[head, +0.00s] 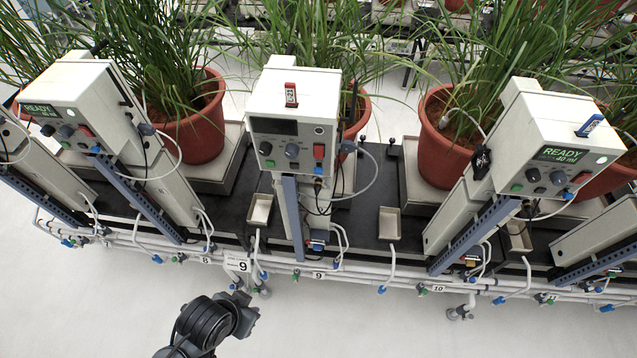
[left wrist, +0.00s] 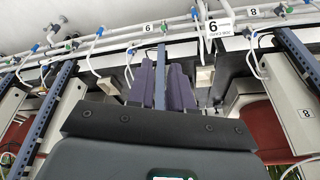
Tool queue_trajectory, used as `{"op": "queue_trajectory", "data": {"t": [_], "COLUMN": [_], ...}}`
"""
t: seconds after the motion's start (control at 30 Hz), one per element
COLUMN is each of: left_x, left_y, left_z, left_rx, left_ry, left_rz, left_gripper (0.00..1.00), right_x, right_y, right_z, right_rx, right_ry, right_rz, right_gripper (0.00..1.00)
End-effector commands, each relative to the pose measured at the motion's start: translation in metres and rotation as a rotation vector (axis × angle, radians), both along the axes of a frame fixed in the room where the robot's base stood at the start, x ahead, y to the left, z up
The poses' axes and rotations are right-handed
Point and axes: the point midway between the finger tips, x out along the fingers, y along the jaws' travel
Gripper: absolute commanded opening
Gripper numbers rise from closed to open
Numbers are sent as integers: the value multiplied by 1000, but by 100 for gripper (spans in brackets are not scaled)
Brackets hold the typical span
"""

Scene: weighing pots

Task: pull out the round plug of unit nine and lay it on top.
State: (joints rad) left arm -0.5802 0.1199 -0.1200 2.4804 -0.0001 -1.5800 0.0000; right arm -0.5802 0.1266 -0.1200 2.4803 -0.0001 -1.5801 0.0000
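Unit nine's white box (head: 294,115) stands mid-picture in the head view, its screen dark. A small dark round fitting (head: 347,146) with a grey cable loop sits at its right side; it looks like the round plug, though small and hard to make out. A red tag-like piece (head: 290,95) is on the box top. In the left wrist view, which is upside down, my left gripper (left wrist: 162,85) has two purple-grey fingers apart, with unit nine's blue post showing between them. Nothing is seen held. The plug is not visible there. My right gripper is not in view.
The neighbouring unit on the left (head: 85,105) and unit ten (head: 550,140) show READY. Potted grasses (head: 196,125) stand behind. White pipes (head: 380,272) run along the front below, with a number 9 sign (head: 237,264).

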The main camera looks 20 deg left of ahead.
Motion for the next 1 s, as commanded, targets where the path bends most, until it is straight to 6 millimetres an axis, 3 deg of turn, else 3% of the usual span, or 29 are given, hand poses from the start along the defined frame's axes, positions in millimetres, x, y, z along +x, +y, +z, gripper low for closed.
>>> {"op": "queue_trajectory", "data": {"t": [0.03,0.2,0.47,0.57,0.7,0.83,1.0], "left_x": [0,10,66,96,132,152,168], "left_y": [0,-1,-1,-5,-17,-38,-72], "left_z": [0,3,-5,6,46,82,119], "left_rx": [0,-2,-44,-44,7,51,32], "left_ry": [1,-53,-342,-498,-707,-814,-835], "left_rz": [0,-19,51,127,247,314,342], "left_gripper": [26,48,48,48,48,48,48], "right_x": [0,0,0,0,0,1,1], "right_y": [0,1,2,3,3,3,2], "right_z": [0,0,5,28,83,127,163], "right_rx": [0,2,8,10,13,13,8], "right_ry": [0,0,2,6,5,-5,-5], "right_rz": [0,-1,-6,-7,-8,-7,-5], "right_gripper": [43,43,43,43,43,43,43]}}
